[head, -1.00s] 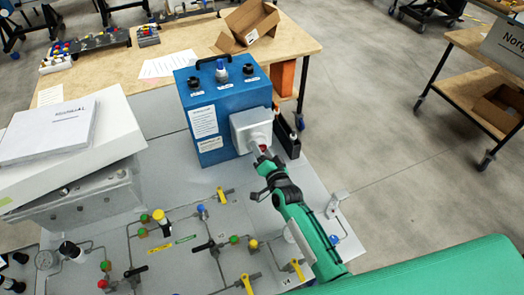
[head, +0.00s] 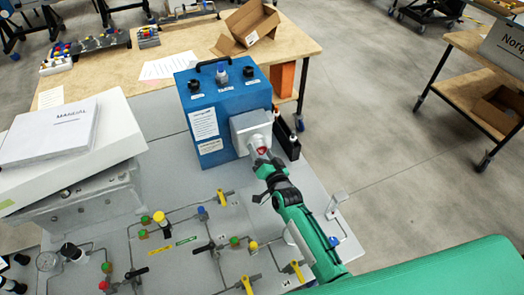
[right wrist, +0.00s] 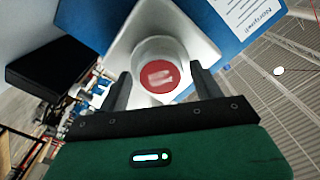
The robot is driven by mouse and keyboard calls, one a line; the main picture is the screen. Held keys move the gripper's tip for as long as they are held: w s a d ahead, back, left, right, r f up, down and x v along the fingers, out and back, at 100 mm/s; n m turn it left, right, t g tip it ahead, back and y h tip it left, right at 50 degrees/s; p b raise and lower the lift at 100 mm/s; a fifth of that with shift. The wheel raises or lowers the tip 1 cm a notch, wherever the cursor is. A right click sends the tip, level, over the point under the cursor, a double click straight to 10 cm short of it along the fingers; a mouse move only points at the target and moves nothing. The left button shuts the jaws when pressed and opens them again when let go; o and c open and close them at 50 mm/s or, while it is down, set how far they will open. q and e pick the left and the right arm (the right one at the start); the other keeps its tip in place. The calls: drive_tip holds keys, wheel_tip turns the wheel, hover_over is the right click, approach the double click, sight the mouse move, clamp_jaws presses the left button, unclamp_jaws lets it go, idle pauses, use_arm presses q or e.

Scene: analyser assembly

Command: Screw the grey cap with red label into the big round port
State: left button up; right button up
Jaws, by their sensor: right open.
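The grey cap with a red label (right wrist: 160,76) sits at the big round port on the white housing (right wrist: 202,45) of the blue analyser box (head: 212,112). In the head view the cap (head: 261,148) shows as a small red-faced spot at the housing's front. My right gripper (right wrist: 161,92) is open, its two fingers on either side of the cap and apart from it in the right wrist view. In the head view my right gripper (head: 263,163) is just in front of the cap. The port's opening behind the cap is hidden. My left gripper is not in view.
A panel (head: 180,262) with pipes, yellow handles and coloured knobs lies in front of the box. A black holder (head: 287,138) stands right of the box. White boxes with a manual (head: 48,135) are at left.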

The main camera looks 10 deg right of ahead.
drive_tip(key=n, duration=0.4)
drive_tip(key=shift+r+p, duration=0.15)
drive_tip(key=shift+p, duration=0.25)
drive_tip(key=n, duration=1)
drive_tip(key=n+b, duration=0.1)
drive_tip(key=n, duration=0.3)
drive_tip(key=shift+f, duration=0.2)
drive_tip(key=shift+r+n+b, duration=0.15)
drive_tip(key=shift+n+b, duration=0.15)
drive_tip(key=shift+n, duration=0.8)
